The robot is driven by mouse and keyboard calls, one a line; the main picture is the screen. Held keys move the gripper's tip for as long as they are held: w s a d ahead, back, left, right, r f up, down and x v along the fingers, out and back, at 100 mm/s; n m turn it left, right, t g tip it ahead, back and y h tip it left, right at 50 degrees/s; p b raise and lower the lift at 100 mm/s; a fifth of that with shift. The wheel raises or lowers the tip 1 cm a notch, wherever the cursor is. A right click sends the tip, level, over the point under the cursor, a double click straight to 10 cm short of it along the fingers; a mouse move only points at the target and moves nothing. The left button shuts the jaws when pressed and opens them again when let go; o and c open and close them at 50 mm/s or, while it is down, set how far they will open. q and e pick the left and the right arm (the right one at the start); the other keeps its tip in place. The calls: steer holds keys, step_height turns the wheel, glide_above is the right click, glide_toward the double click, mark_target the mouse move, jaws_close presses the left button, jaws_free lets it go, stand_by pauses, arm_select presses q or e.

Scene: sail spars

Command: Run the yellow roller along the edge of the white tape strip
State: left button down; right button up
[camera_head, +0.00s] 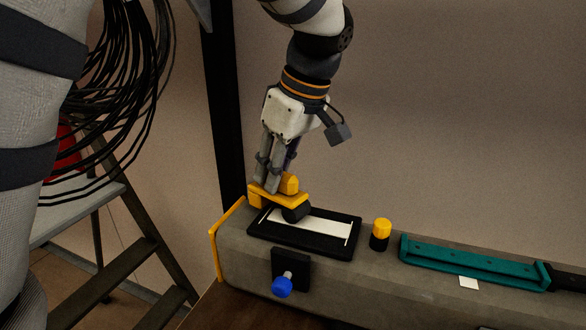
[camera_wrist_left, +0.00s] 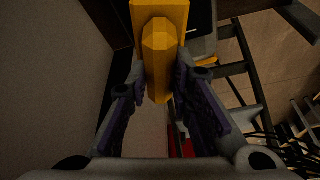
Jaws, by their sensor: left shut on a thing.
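The yellow roller (camera_head: 290,184) has a yellow body and a dark wheel. My left gripper (camera_head: 274,183) is shut on its yellow grip, which also shows between the fingers in the left wrist view (camera_wrist_left: 158,60). The dark wheel is at the left part of the white tape strip (camera_head: 318,227); I cannot tell whether it touches the strip. The strip lies in a black tray (camera_head: 300,244) on a grey beam. My right gripper is not in view.
The grey beam (camera_head: 245,258) carries a blue knob (camera_head: 282,287) on a black plate, a yellow-and-black cylinder (camera_head: 381,234) and a teal holder (camera_head: 470,262) to the right. A dark post (camera_head: 225,110) stands behind the left end. A ladder (camera_head: 110,270) is at left.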

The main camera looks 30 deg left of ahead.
arm_select(q)
steer(key=shift+s+a, duration=0.2)
steer(key=shift+a, duration=0.65)
steer(key=shift+s+a, duration=0.2)
steer(key=shift+a, duration=0.6)
steer(key=shift+w+r, duration=0.1)
steer(key=shift+r, duration=2.4)
